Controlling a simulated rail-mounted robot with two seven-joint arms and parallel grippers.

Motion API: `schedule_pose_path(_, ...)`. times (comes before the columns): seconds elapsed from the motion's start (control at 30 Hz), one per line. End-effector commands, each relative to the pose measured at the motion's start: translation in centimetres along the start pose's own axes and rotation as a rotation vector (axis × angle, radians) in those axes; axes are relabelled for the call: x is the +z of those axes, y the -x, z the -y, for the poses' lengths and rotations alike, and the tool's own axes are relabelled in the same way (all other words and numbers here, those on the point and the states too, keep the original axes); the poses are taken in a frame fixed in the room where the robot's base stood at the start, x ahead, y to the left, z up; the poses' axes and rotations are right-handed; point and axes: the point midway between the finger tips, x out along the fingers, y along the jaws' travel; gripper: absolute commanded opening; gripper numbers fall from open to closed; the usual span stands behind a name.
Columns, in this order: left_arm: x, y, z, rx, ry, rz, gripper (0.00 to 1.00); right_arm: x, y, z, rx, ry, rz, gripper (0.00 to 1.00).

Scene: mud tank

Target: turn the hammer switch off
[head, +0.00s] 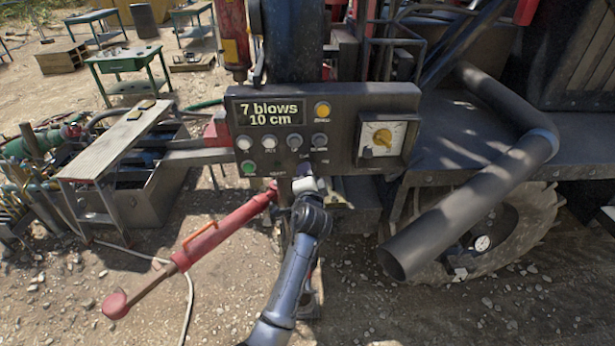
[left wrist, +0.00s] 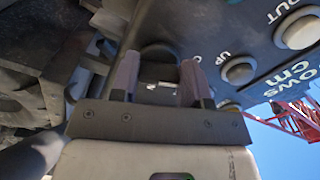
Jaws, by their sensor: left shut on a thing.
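The dark control panel (head: 345,160) faces me in the middle of the head view. Its display (head: 268,113) reads "7 blows 10 cm". My left gripper (head: 305,176) is at the panel's lower edge, below the row of buttons. In the left wrist view its two fingers (left wrist: 159,82) are shut on a small part at the panel, with a light metal bit showing between them. I take this part to be the hammer switch (left wrist: 160,86); its label and its position cannot be read. In the head view the gripper hides it. My right gripper is not in view.
A yellow button (head: 322,109) and a dial (head: 382,138) sit on the panel's right half, a green button (head: 249,168) at its lower left. A red cylinder (head: 220,230) slants below left. A thick dark pipe (head: 470,205) hangs to the right.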

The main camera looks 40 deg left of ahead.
Motion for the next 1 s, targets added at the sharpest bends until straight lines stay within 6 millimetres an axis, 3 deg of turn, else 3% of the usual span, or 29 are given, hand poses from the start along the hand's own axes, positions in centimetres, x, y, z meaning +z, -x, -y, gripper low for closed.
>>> schedule_pose_path(0.17, 0.0, 0.0, 0.0, 0.000, 0.004, 0.000, 0.18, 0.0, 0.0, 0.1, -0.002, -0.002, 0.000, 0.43)
schedule_pose_path(0.2, 0.0, 0.0, 0.0, 0.000, 0.004, 0.000, 0.44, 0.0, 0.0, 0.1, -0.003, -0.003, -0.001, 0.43)
schedule_pose_path(0.47, 0.0, 0.0, 0.0, 0.000, 0.002, 0.000, 0.68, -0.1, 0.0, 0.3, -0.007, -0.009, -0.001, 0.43)
schedule_pose_path(0.77, 0.0, 0.5, -0.1, 0.001, 0.001, 0.000, 0.68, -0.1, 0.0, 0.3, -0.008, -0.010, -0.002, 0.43)
schedule_pose_path(1.0, 0.0, 3.8, -0.2, 0.002, 0.002, -0.001, 0.68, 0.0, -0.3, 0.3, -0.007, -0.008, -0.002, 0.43)
